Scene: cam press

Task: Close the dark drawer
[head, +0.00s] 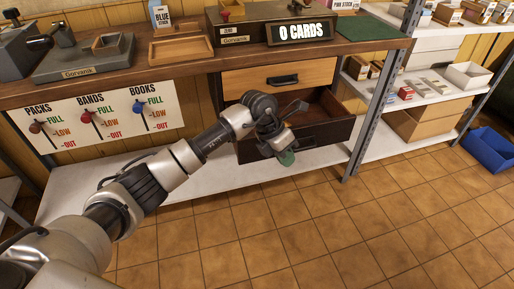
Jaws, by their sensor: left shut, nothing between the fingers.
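The dark drawer (324,136) is under the wooden workbench, below a light wood drawer (250,77). It is pulled out, and its open inside shows. My left arm reaches in from the left, and my left gripper (287,158) is in front of the dark drawer's face, near its left half. The gripper is shut and points down, with a green patch at its tip. It covers part of the drawer front, and I cannot tell whether it touches it. My right gripper is not in view.
A grey metal shelf post (375,115) stands just right of the drawer. A white lower shelf (215,182) runs beneath it. A blue bin (490,150) is on the floor at the far right. The tiled floor in front is clear.

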